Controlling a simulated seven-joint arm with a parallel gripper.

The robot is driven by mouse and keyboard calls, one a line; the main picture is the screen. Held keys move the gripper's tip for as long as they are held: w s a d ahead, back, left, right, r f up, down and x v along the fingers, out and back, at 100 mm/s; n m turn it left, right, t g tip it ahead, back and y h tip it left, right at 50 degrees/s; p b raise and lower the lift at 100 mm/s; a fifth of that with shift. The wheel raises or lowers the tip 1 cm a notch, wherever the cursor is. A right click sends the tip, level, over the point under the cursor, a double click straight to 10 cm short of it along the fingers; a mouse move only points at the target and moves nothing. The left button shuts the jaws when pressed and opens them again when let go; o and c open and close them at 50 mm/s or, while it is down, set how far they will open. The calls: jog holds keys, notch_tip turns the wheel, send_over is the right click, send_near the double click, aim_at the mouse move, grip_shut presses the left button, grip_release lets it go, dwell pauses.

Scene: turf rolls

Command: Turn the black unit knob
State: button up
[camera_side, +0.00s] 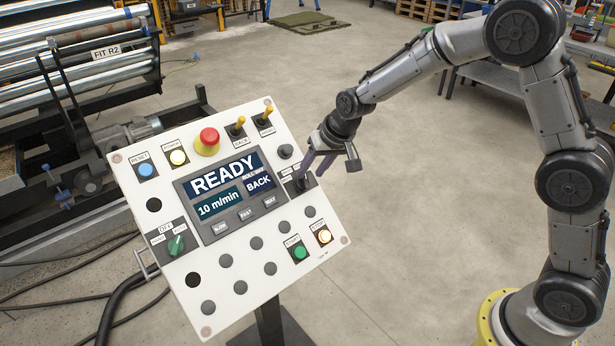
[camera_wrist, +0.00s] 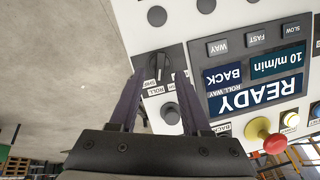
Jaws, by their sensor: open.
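The black unit knob (camera_wrist: 158,64) is on the right part of the white control panel, on a dark square plate. In the side view the knob (camera_side: 303,183) is partly hidden by my fingers. My gripper (camera_side: 311,168) is at the panel's right edge with its fingers pointing down at the knob. In the wrist view my gripper (camera_wrist: 158,76) is open, one finger on each side of the knob. I cannot tell whether either finger touches it. A label reading ROLL lies beside the knob.
The white panel (camera_side: 226,316) is tilted on a post. Its display (camera_side: 222,172) reads READY, 10 m/min, BACK. Close by are a round black cap (camera_wrist: 171,113), a yellow-tipped toggle (camera_side: 266,112) and a red mushroom button (camera_side: 207,138). Open floor lies right of the panel.

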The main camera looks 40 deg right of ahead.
aim_at(306, 179)
jog(key=shift+x, duration=1.8)
grip_shut()
